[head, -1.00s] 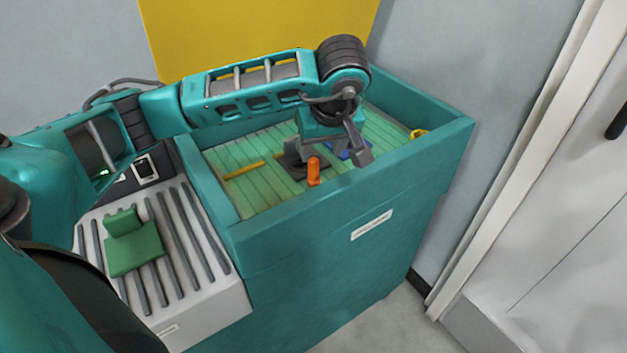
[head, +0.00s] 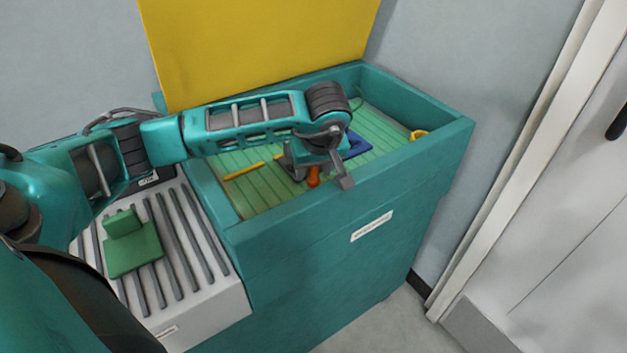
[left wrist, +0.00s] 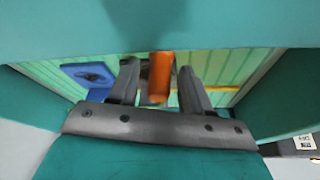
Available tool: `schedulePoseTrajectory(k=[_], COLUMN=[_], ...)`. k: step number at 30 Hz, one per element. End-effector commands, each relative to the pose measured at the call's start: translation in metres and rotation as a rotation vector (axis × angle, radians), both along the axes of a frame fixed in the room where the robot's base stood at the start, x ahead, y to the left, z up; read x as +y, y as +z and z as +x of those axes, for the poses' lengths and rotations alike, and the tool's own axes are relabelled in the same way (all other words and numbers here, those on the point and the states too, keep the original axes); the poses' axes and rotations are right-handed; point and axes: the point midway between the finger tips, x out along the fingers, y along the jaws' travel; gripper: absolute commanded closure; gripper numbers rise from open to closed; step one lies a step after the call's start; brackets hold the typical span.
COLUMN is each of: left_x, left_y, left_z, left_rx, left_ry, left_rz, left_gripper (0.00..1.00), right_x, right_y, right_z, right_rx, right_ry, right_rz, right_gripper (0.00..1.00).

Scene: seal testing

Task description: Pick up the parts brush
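An orange upright cylinder (head: 313,178), probably the handle of the parts brush, stands in the teal basin near its front wall; its lower part is hidden. It also shows in the left wrist view (left wrist: 160,77), between the two dark fingers. My left gripper (head: 318,172) is low over the basin at the orange handle. Its fingers are apart, one on each side of the handle, with a visible gap, so it is open (left wrist: 159,88). My right gripper is not in view.
The teal basin (head: 300,215) has raised walls and a green slatted floor. A yellow stick (head: 243,171), a blue piece (head: 358,147) and a yellow item (head: 418,134) lie inside it. A green block (head: 133,250) sits on the ribbed grey surface to the left.

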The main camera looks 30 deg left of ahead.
Motion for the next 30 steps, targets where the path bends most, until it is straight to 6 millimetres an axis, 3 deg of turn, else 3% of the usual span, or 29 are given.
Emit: schedulePoseTrajectory(k=[15,25,30], left_x=[0.0,0.0,-0.001], left_y=[0.001,0.003,0.018], left_z=[0.0,0.001,0.001], left_rx=[-0.001,-0.002,-0.004], left_ry=[0.0,0.0,-0.001], left_rz=[-0.001,-0.001,-0.002], left_gripper=[1.0,1.0,1.0], right_x=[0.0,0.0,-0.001], right_y=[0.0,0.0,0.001], right_z=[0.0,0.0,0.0], right_rx=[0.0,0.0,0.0], right_ry=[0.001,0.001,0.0], right_rz=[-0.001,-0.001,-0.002], right_gripper=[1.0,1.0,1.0])
